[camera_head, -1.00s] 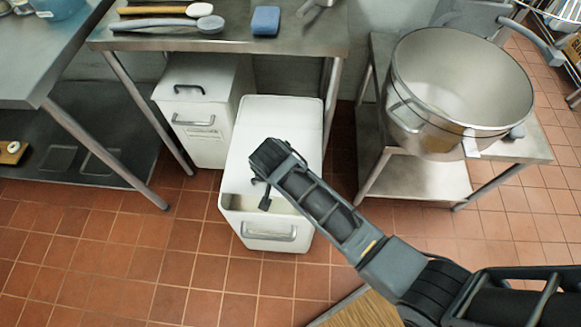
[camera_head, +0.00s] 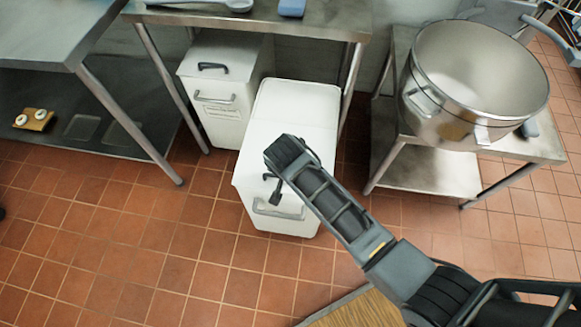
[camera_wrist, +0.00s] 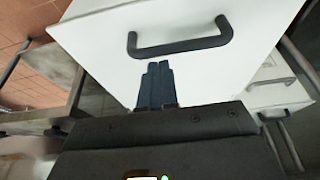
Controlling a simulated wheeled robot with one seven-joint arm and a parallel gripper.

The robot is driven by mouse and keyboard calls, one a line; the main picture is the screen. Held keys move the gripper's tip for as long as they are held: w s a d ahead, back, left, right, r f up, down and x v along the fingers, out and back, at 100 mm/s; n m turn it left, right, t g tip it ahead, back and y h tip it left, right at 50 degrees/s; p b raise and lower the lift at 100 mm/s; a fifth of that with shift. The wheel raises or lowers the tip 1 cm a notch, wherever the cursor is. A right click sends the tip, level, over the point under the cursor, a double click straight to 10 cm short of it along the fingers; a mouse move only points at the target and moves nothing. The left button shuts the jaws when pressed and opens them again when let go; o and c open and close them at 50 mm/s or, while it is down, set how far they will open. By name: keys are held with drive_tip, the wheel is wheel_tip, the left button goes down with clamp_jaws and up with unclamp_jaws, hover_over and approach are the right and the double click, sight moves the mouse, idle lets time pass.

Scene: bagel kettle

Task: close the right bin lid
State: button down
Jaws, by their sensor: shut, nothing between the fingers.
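The right bin (camera_head: 292,110) is a white bin with a grey front handle (camera_head: 278,211), standing on the floor in the middle of the head view. Its lid looks down over the front part, with no opening showing; my arm hides some of it. In the wrist view the white lid (camera_wrist: 250,22) carries a dark bar handle (camera_wrist: 180,46). My gripper (camera_wrist: 158,70) is shut and empty, its fingertips close to the lid beside the handle. I cannot tell whether they touch. In the head view my gripper (camera_head: 275,190) is over the bin's front.
A second white bin (camera_head: 222,100) with a black lid handle stands to the left. A steel table (camera_head: 330,22) is above and behind both bins. A large pot (camera_head: 475,85) sits on a low stand at the right. Tiled floor is clear in front at left.

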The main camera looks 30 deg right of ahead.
drive_tip(key=w+d, duration=0.1)
drive_tip(key=w+d+r, duration=0.1)
drive_tip(key=shift+w+r, duration=0.15)
drive_tip(key=shift+w, duration=0.25)
drive_tip(key=v, duration=0.9)
drive_tip(key=shift+s+r, duration=0.15)
drive_tip(key=shift+a, duration=0.15)
